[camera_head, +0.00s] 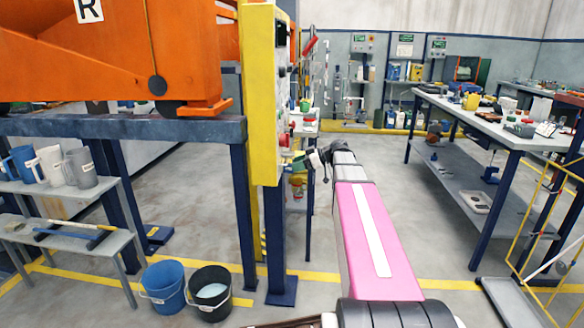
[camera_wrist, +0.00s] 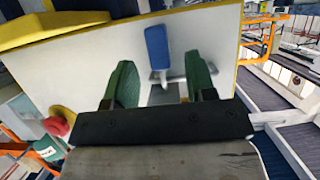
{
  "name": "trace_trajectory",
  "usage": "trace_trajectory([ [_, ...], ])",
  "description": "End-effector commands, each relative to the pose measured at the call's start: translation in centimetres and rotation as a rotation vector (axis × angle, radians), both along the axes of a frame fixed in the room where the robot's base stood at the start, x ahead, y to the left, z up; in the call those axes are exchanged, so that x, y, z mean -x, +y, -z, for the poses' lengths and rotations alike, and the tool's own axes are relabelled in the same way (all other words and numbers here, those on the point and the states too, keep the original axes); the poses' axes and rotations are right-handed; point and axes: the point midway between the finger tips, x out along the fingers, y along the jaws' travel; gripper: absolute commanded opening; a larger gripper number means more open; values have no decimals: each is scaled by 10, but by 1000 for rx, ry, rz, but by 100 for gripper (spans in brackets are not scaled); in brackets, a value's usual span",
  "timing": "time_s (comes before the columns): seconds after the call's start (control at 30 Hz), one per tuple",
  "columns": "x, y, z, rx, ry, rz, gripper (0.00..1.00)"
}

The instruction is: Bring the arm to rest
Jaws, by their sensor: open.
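My gripper (camera_wrist: 160,80) is open, with its two green fingers apart and nothing held between them in the wrist view. A white panel face with yellow edges (camera_wrist: 215,30) fills the view beyond the fingers. A blue lever (camera_wrist: 157,47) on this panel shows between and past the fingertips. I cannot tell how far it is from them. In the head view my pink arm reaches forward, and my gripper (camera_head: 293,158) is small beside the yellow control post (camera_head: 261,100). The post's controls face right and are seen edge-on.
A red button (camera_wrist: 58,123) sits left of the fingers. An orange machine (camera_head: 110,55) on a blue frame stands left of the post. Two buckets, blue (camera_head: 163,285) and black (camera_head: 210,292), stand on the floor. A workbench (camera_head: 475,125) is at right. Open floor lies between.

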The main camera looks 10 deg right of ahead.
Motion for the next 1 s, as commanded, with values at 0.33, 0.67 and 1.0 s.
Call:
trace_trajectory([
  [0.33,17,-54,-23,0,-1,2,51],
  [0.67,33,-48,0,38,119,37,51],
  [1.0,118,22,155,342,736,394,51],
])
